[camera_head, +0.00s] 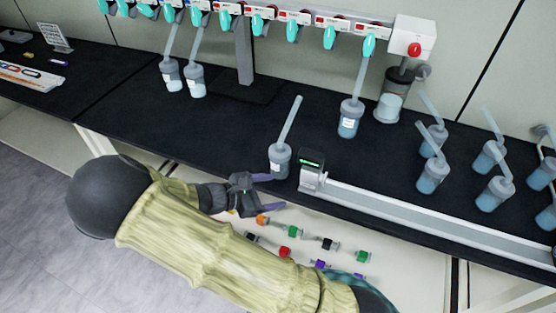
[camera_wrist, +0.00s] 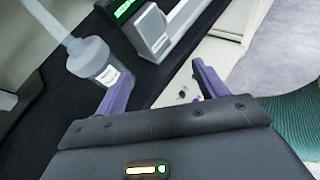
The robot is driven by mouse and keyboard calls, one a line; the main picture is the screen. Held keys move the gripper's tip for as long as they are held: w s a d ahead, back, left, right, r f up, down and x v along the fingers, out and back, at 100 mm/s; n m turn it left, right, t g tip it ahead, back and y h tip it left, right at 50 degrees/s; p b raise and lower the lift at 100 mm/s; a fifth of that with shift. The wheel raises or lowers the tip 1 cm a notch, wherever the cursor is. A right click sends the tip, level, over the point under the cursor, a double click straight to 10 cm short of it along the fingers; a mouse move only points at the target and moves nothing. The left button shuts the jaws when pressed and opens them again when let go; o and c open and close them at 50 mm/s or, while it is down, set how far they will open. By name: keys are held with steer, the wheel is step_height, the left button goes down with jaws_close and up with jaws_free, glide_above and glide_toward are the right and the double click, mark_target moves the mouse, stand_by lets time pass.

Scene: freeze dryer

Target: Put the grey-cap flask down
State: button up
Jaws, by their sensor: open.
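The grey-cap flask (camera_head: 280,160) stands upright on the black bench near its front edge, with a long tube rising from its cap. It also shows in the wrist view (camera_wrist: 97,66), at the upper left, with a white label on its side. My gripper (camera_head: 272,192) is open, with its purple fingers apart and the space between them empty. It is beside the flask, on the front side. In the wrist view, my gripper (camera_wrist: 160,85) has its left finger close to the flask's label; whether they touch I cannot tell.
A small device with a green display (camera_head: 312,168) stands just right of the flask, at the end of a long rail (camera_head: 420,219). Several similar flasks stand on the right and at the back under the manifold (camera_head: 290,17). Coloured items (camera_head: 285,252) lie below the bench edge.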

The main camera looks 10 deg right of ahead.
mark_target(271, 157)
steer(key=w+a+r+n+t+h, duration=0.2)
steer(key=w+a+n+t, duration=0.1)
steer(key=a+n+t, duration=0.2)
steer(key=a+t, duration=0.1)
steer(key=a, duration=0.1)
steer(key=shift+w+a+n+t+b, duration=0.3)
steer(key=shift+a+b, duration=0.1)
steer(key=p+x, duration=0.2)
steer(key=x, duration=1)
steer(key=shift+d, duration=0.2)
steer(key=shift+p+x, duration=0.75)
steer(key=shift+x, duration=1.85)
steer(key=shift+s+r, duration=0.1)
steer(key=shift+s, duration=0.05)
